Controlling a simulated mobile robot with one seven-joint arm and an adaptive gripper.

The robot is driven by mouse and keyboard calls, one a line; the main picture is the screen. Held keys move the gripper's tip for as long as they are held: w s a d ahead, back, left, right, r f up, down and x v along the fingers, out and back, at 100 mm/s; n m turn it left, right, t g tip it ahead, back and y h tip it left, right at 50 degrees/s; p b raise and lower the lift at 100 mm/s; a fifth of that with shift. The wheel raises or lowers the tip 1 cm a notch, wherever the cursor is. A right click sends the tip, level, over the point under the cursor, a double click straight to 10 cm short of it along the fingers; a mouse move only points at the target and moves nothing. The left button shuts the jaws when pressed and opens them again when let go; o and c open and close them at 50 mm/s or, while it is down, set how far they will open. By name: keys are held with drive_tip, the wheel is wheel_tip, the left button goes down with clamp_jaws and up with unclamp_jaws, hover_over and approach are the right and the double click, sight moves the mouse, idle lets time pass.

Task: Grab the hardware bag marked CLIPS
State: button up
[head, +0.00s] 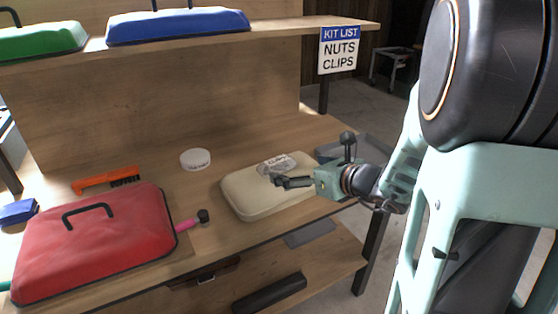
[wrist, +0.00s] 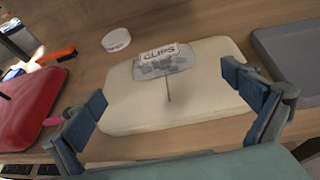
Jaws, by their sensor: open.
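The hardware bag marked CLIPS (wrist: 165,62) is a small clear bag with a white label and grey pieces inside. It lies on top of a cream padded case (wrist: 125,112) on the workbench. In the head view the bag (head: 278,163) is partly hidden behind my gripper. My gripper (head: 278,181) reaches in from the right, just above the case. In the wrist view my gripper (wrist: 170,103) is open and empty, with its fingers spread to either side and the bag beyond them, between the two.
A red covered case (head: 95,245) stands at the left, with an orange brush (head: 105,181) behind it. A white round tub (head: 195,159) is behind the cream case. A grey tray (wrist: 290,55) lies at the right. A KIT LIST sign (head: 339,50) hangs from the shelf above.

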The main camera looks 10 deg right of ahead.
sight(281, 166)
drive_tip(key=x, duration=0.4)
drive_tip(key=shift+w+a+f+b, duration=0.2)
drive_tip(key=shift+a+f+b, duration=0.05)
drive_tip(key=shift+f+b, duration=0.1)
drive_tip(key=shift+d+f+b+x, duration=0.15)
drive_tip(key=shift+b+x, duration=0.1)
drive_tip(key=shift+x, duration=1.05)
drive_tip(key=shift+d+f+b+x, duration=0.15)
drive_tip(key=shift+b+x, duration=0.1)
drive_tip(key=shift+x, duration=1.05)
drive_tip(key=shift+c, duration=0.4)
drive_tip(key=c, duration=1)
drive_tip(key=shift+c, duration=0.5)
drive_tip(key=shift+r, duration=0.15)
